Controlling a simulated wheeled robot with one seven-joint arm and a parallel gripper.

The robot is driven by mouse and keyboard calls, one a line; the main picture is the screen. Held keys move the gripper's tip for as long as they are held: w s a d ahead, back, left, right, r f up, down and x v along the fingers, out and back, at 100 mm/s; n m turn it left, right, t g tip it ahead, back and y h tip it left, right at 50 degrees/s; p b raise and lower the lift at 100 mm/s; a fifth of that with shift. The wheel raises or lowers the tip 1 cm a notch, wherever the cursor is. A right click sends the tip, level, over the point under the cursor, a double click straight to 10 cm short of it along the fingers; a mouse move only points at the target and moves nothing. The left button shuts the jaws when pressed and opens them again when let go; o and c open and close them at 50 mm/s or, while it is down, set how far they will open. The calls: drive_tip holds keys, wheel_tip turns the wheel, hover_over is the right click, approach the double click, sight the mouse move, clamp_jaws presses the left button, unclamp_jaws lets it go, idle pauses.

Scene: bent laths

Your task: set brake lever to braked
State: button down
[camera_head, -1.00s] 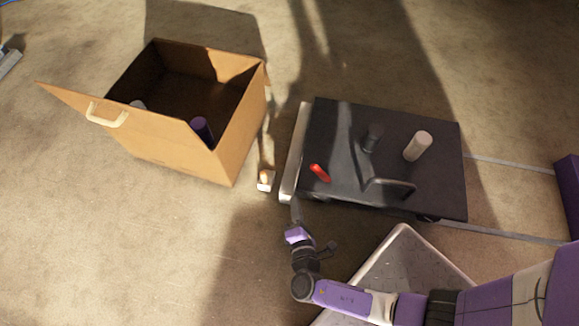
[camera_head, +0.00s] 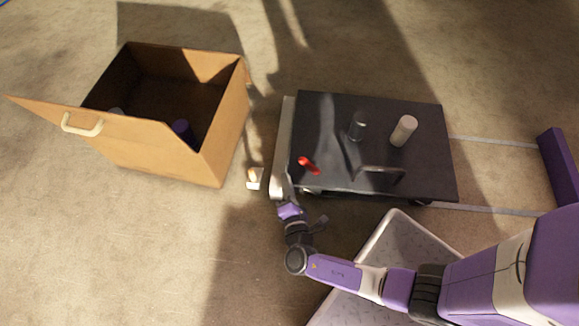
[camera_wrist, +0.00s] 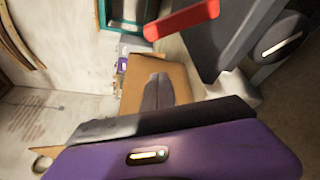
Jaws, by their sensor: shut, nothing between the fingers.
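A red lever (camera_head: 308,166) sits near the left front corner of a black flat cart (camera_head: 320,125). I take it to be the brake lever. It slants down to the right in the head view and shows at the top of the wrist view (camera_wrist: 182,18). My gripper (camera_head: 282,184) is at the cart's left front corner, just below and left of the lever, apart from it in the wrist view. Its grey fingers (camera_wrist: 158,90) are together and hold nothing. The cart's dark edge (camera_wrist: 225,35) and a wheel (camera_wrist: 280,40) are at the upper right of the wrist view.
A white cylinder (camera_head: 403,130), a grey cylinder (camera_head: 357,125) and a grey bar handle (camera_head: 380,170) are on the cart. An open cardboard box (camera_head: 170,155) holding a purple cylinder (camera_head: 183,131) stands left. A small pale object (camera_head: 254,178) lies between. Carpet at lower left is clear.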

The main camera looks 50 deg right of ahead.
sight(309, 166)
drive_tip(key=d, duration=0.1)
drive_tip(key=w+d, duration=0.1)
drive_tip(key=d, duration=0.2)
drive_tip(key=shift+w+d+r+b, duration=0.1)
drive_tip(key=shift+w+r+b, duration=0.15)
drive_tip(key=shift+b, duration=0.1)
drive_tip(key=shift+s+d+r, duration=0.3)
drive_tip(key=shift+s, duration=0.15)
drive_tip(key=shift+s+r, duration=0.1)
drive_tip(key=shift+s, duration=0.05)
